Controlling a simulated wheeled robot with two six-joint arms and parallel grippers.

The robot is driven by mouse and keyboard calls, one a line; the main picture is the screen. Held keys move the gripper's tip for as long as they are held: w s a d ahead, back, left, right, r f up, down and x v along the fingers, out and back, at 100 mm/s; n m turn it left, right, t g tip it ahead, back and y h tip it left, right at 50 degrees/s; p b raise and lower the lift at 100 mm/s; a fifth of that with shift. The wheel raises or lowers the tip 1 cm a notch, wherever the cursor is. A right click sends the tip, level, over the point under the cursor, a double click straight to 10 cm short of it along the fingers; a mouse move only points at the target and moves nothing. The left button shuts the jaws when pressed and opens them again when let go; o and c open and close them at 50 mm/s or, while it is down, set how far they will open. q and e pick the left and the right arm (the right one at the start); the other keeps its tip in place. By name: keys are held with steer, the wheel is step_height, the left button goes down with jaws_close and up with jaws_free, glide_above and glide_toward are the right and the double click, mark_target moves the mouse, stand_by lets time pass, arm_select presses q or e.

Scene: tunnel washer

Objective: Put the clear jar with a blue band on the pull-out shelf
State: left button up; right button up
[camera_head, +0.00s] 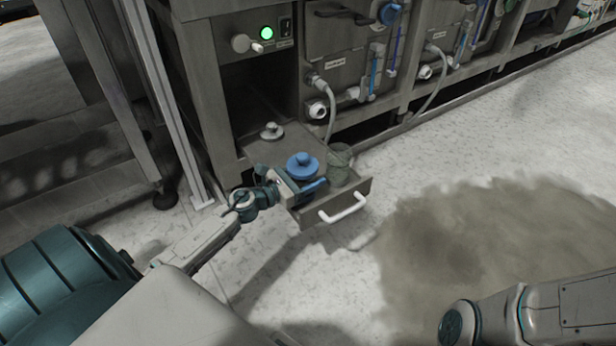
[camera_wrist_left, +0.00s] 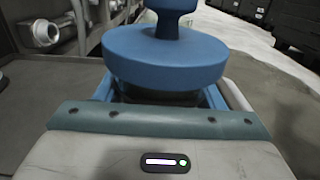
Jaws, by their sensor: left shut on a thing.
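My left gripper (camera_head: 303,187) is shut on a jar with a wide blue knobbed lid (camera_head: 302,166). In the left wrist view the blue lid (camera_wrist_left: 165,55) fills the top middle, and a dark body shows under it between the blue fingers. Most of the body is hidden, so I cannot make out a blue band. The jar is over the pull-out shelf (camera_head: 355,193), a grey drawer with a white handle. I cannot tell whether its base touches the shelf. My right gripper is out of view.
A greenish see-through cup (camera_head: 339,166) stands on the shelf, right of the held jar. A white knobbed lid (camera_head: 271,131) is at the shelf's back left. A hose (camera_head: 331,105) hangs close behind. A dark wet patch (camera_head: 480,250) covers the floor at right.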

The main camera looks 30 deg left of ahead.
arm_select(q)
steer(key=shift+f, duration=0.1)
steer(key=o, duration=1.3)
steer(key=shift+s, duration=0.1)
